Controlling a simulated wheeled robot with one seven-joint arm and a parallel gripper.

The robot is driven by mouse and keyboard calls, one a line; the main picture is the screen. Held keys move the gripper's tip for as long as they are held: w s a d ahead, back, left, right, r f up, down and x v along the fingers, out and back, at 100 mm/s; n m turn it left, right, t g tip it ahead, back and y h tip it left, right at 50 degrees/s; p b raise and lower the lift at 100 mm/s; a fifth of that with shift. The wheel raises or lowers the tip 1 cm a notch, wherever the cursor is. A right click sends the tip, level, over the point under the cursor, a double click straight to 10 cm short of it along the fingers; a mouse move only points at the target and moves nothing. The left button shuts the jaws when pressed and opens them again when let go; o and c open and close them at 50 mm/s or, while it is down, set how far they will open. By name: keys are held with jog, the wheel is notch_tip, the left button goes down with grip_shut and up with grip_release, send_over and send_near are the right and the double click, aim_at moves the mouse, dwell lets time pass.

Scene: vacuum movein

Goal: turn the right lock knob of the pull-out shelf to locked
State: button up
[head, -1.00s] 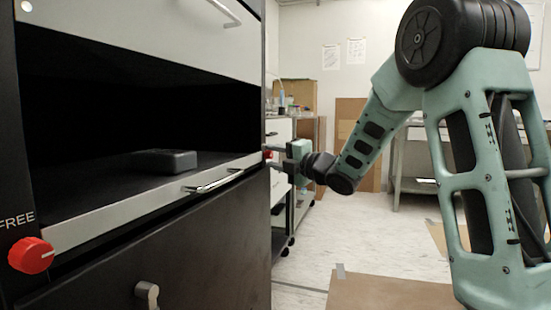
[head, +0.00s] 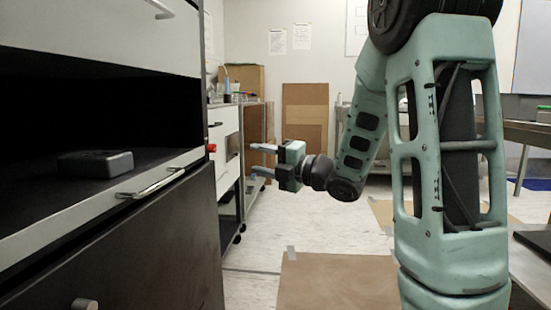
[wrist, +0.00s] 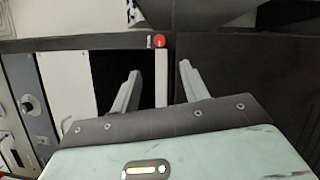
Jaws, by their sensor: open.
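The right lock knob (head: 212,148) is a small red knob at the far right end of the pull-out shelf (head: 60,219), beside the shelf's pale front strip. My gripper (head: 253,160) is to the right of the knob, with a visible gap between them. Its two fingers are apart and empty. In the wrist view the red knob (wrist: 159,41) shows ahead, roughly between and beyond the fingertips (wrist: 158,68), with a pale upright pointer mark. Its label is too small to read.
The shelf has a metal bar handle (head: 152,186), and a dark grey box (head: 95,163) lies on it. A white drawer unit (head: 228,140) stands beyond the dark cabinet. A brown board (head: 335,283) lies on the floor; pale floor is open below my gripper.

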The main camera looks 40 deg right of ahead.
jog(key=shift+v, duration=1.95)
jog(key=w+a+f+m+g+h+p, duration=0.2)
jog(key=w+a+f+m+g, duration=0.3)
jog(key=a, duration=0.5)
jog(key=a+f+m+g, duration=0.1)
jog(key=a+m, duration=0.1)
jog(key=a, duration=0.1)
jog(key=s+a+f+m+g, duration=0.1)
jog(key=a+f, duration=0.1)
jog(key=a, duration=0.1)
jog(key=s+a+f+m+g+h+p, duration=0.1)
jog(key=a+m, duration=0.1)
jog(key=a, duration=0.2)
jog(key=shift+s+f+m, duration=0.15)
jog(key=shift+s+m, duration=0.1)
jog(key=shift+m, duration=0.05)
jog(key=s+a+f+m+g+h+p, duration=0.1)
jog(key=s+a+m+g+p, duration=0.15)
jog(key=s+a+g, duration=0.65)
jog(key=s+a+f+m+g+h+p, duration=0.1)
jog(key=s+a+f+m, duration=0.2)
jog(key=s, duration=1.3)
notch_tip(320, 180, up, 38)
jog(key=a+p, duration=0.1)
jog(key=p, duration=3.5)
jog(key=shift+w+p, duration=0.25)
jog(key=shift+p, duration=0.05)
